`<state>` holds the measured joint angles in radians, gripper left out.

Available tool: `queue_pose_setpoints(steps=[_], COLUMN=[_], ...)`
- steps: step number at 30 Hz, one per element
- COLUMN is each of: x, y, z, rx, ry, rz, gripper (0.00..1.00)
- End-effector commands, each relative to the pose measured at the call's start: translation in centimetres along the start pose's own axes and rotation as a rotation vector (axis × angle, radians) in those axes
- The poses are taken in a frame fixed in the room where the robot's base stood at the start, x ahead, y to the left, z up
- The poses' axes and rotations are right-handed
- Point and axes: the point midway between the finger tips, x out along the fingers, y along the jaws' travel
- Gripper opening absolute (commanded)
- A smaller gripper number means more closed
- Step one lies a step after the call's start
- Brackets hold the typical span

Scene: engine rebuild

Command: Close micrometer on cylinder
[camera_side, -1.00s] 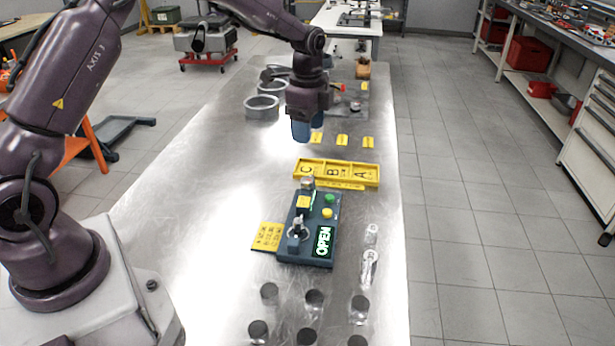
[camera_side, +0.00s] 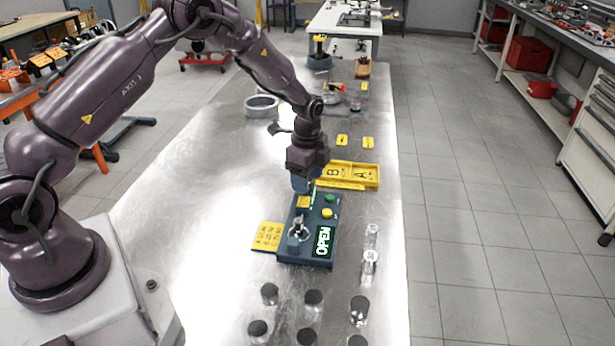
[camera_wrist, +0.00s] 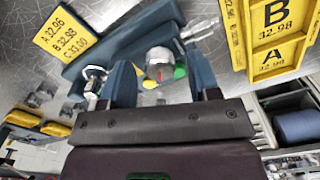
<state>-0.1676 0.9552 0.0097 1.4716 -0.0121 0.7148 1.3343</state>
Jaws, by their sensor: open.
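The micrometer station (camera_side: 318,225) is a dark blue block on the steel bench, with a lit green OPEN display (camera_side: 323,241), a green button (camera_side: 329,198) and a yellow button (camera_side: 327,212). A metal ring-shaped part (camera_side: 298,233) stands on its near left. My gripper (camera_side: 303,184) is just above the station's far end, fingers pointing down. In the wrist view my gripper (camera_wrist: 163,80) is open, with a silver knob-like cylinder (camera_wrist: 160,62) showing between its blue fingers; contact is not clear. In the side view the gripper hides that end. I cannot tell whether a cylinder sits in the micrometer.
A yellow card (camera_side: 268,237) lies left of the station. A yellow lettered tray (camera_side: 362,174) lies beyond it, partly hidden by my gripper. The left bench surface is clear.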

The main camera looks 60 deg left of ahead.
Motion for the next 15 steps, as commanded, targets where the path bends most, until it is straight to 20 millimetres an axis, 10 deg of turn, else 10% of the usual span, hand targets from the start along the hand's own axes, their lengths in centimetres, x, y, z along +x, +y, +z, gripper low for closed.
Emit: queue_pose_setpoints(steps=[9, 15], x=[0.31, 0.29], y=[-0.01, -0.01], z=[0.00, 0.00], rx=[0.000, 0.000], ry=[0.000, 0.000], rz=[0.000, 0.000], gripper=[0.56, 0.12])
